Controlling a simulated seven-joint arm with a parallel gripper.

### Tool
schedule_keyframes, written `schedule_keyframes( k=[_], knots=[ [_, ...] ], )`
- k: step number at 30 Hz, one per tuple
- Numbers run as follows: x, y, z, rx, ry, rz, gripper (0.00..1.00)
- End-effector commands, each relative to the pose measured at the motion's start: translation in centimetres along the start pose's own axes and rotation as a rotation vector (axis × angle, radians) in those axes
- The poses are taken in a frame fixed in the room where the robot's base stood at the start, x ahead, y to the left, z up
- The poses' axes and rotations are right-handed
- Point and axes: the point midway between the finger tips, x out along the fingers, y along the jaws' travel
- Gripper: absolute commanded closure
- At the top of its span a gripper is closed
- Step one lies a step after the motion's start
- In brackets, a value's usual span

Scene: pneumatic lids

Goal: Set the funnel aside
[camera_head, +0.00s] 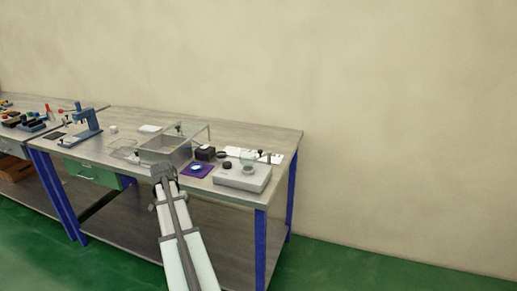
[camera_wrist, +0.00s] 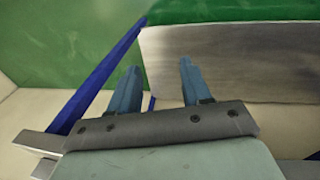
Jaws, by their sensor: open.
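A small pale translucent piece (camera_head: 248,157), which looks like the funnel, sits at the light grey box (camera_head: 240,180) on the right part of the workbench. It is too small to tell how it is seated. My gripper (camera_head: 163,168) is at the bench's front edge, left of that box and in front of the metal bin. In the wrist view my gripper (camera_wrist: 160,82) has its two blue-grey fingers apart with nothing between them. The funnel does not show in the wrist view.
An open metal bin (camera_head: 165,149) stands mid-bench. A purple mat (camera_head: 197,171) with a bright round disc, a dark block (camera_head: 205,153) and a black knob (camera_head: 227,165) lie between bin and box. A blue press (camera_head: 86,126) stands at left. The back right bench corner looks clear.

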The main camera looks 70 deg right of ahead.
Motion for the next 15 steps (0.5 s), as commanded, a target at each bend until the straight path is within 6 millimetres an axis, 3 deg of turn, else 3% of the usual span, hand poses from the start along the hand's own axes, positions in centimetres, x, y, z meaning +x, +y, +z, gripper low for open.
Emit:
schedule_keyframes(
  k=[3,8,15],
  knots=[
    [-3.9,2.5,-3.8,0.106,0.024,-0.013,0.52],
    [-9.0,6.6,-7.9,0.246,0.053,-0.027,0.52],
    [-16.9,13.7,-13.4,0.467,0.101,-0.043,0.52]
  ],
)
